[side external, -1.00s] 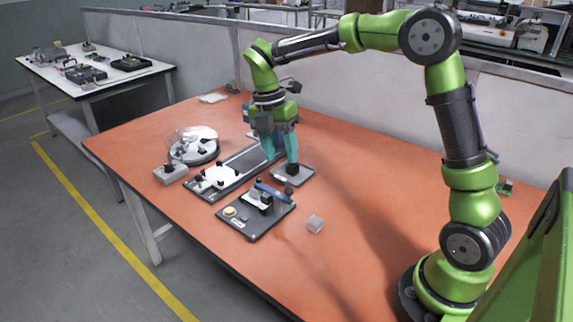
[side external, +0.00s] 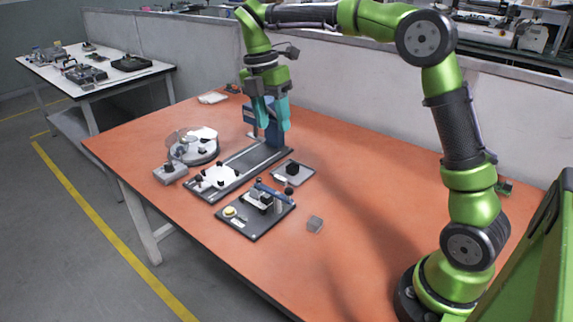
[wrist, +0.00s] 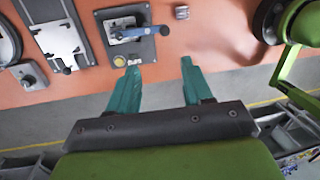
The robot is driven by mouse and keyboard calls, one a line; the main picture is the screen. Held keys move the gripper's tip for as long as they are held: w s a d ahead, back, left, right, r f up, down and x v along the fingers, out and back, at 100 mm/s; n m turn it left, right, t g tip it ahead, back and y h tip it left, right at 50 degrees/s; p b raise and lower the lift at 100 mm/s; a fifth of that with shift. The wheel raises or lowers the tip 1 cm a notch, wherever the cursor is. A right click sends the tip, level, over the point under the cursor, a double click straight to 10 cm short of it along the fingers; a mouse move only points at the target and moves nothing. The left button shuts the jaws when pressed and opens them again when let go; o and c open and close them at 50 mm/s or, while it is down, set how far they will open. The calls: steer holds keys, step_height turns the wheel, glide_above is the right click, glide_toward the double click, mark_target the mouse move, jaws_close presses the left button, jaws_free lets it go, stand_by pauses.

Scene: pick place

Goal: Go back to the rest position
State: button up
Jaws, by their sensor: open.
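My gripper (side external: 270,115) is raised above the far part of the orange table (side external: 390,190), with its teal fingers apart and nothing between them. In the wrist view, the two teal fingers of my gripper (wrist: 163,85) are spread, with bare table and floor showing between them. A small pad with a dark block (side external: 293,168) sits on the table below and to the right of the fingers.
A low grey partition (side external: 350,85) runs along the back. The table's right side is mostly clear.

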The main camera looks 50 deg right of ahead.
steer(key=s+a+f+m+t+y, duration=0.1)
steer(key=s+a+m+t, duration=0.3)
steer(key=s+m+t, duration=0.5)
steer(key=s+m+y, duration=0.1)
steer(key=s+m, duration=0.9)
steer(key=m, duration=0.4)
steer(key=shift+s+y, duration=0.2)
steer(key=shift+y, duration=0.1)
steer(key=shift+f, duration=0.1)
